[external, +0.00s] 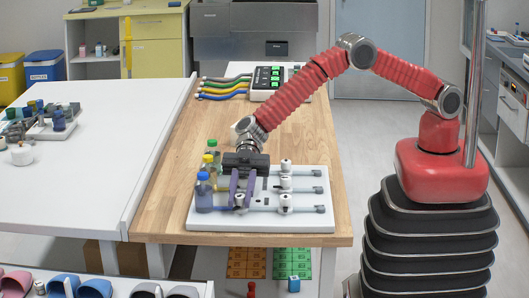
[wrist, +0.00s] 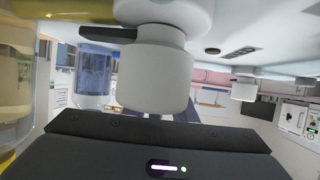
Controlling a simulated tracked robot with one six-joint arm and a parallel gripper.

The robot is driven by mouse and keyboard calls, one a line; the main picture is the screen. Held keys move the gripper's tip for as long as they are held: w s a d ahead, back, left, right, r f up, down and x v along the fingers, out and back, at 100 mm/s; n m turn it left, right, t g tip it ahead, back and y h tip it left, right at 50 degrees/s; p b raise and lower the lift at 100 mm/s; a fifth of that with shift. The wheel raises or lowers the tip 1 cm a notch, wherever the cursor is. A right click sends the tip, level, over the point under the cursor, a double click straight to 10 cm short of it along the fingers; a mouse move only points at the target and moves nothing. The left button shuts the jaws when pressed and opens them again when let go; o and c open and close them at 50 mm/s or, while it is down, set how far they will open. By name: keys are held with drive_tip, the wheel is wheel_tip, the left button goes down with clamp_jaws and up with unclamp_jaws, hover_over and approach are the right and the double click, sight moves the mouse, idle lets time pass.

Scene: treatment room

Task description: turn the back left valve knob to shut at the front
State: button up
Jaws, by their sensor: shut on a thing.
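The white valve board (external: 318,221) lies on the wooden table. Its right column shows several white knobs, including a rear one (external: 286,165) and a front one (external: 285,201). My gripper (external: 240,203) reaches down over the left side of the board, its purple fingers close on either side of a white left-hand valve knob (external: 240,198). My gripper is shut on a knob; its body hides the board behind it, so I cannot tell which row this is. In the wrist view, a large white knob (wrist: 154,75) with a dark lever stands close and covers most of the fingers.
Bottles with blue (external: 204,193), yellow and green caps stand along the board's left edge, close to my gripper. A control box with green buttons (external: 265,80) and coloured hoses lies at the table's back. The wood between box and board is mostly clear.

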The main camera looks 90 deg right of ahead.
sight(240, 195)
drive_tip(key=o, duration=1)
drive_tip(key=shift+o, duration=0.2)
wheel_tip(240, 195, up, 10)
drive_tip(key=shift+f, duration=0.1)
